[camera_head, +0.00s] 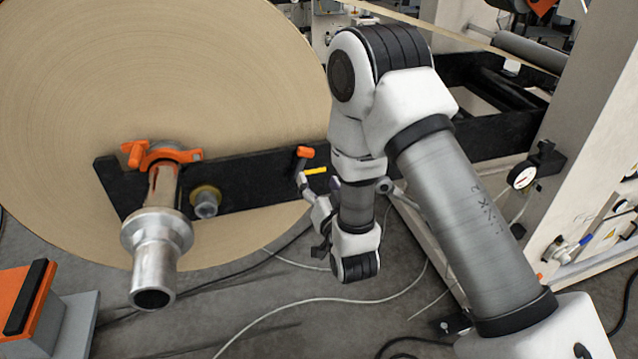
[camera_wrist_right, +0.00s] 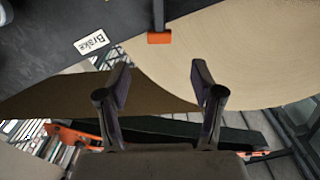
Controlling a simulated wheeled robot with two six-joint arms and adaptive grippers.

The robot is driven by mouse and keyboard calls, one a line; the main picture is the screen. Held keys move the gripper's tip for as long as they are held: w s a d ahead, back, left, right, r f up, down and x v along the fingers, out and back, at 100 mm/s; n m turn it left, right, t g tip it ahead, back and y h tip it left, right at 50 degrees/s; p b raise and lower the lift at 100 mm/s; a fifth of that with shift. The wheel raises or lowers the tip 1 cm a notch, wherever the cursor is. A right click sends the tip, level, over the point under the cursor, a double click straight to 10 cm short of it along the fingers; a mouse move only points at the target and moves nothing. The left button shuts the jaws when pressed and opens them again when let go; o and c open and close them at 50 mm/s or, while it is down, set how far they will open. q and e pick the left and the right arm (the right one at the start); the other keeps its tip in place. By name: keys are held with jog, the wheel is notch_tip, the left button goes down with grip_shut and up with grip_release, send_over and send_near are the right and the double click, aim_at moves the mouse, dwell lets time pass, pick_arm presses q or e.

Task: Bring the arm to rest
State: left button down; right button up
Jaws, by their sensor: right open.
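My right arm comes in from the lower right in the head view and bends down in front of the machine. Its right gripper (camera_head: 318,192) is partly hidden behind my own wrist, near the black support beam (camera_head: 255,172). In the right wrist view the right gripper (camera_wrist_right: 160,82) shows two dark fingers spread apart with nothing between them. An orange-ended lever (camera_head: 304,153) stands at the beam just above the gripper. Its orange end (camera_wrist_right: 160,38) lies beyond the fingertips in the wrist view, apart from them, beside a "Brake" label (camera_wrist_right: 91,42). My left gripper is out of view.
A large kraft paper roll (camera_head: 230,70) fills the left. A metal shaft end (camera_head: 155,250) with an orange clamp (camera_head: 160,155) sticks out toward me. An orange-topped grey box (camera_head: 30,300) stands lower left. A white machine frame with a gauge (camera_head: 522,176) stands right. Cables cross the floor.

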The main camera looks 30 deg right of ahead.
dwell(0.3)
jog(key=s+a+f+n+g+y, duration=0.1)
jog(key=s+f+g, duration=0.4)
jog(key=f, duration=0.6)
jog(key=s+a+f+n+g+y, duration=0.1)
jog(key=s+f+g, duration=0.2)
jog(key=s+f, duration=0.6)
jog(key=s+a+f+n+g+y, duration=0.1)
jog(key=s+f+n+g, duration=0.1)
jog(key=s+f+g, duration=0.3)
jog(key=s+a+f+n+g+y, duration=0.1)
jog(key=s+f+g, duration=0.3)
jog(key=s, duration=0.9)
jog(key=shift+a+f+n+g, duration=0.4)
jog(key=shift+a+f+n, duration=0.25)
jog(key=shift+a, duration=0.1)
jog(key=shift+s, duration=0.1)
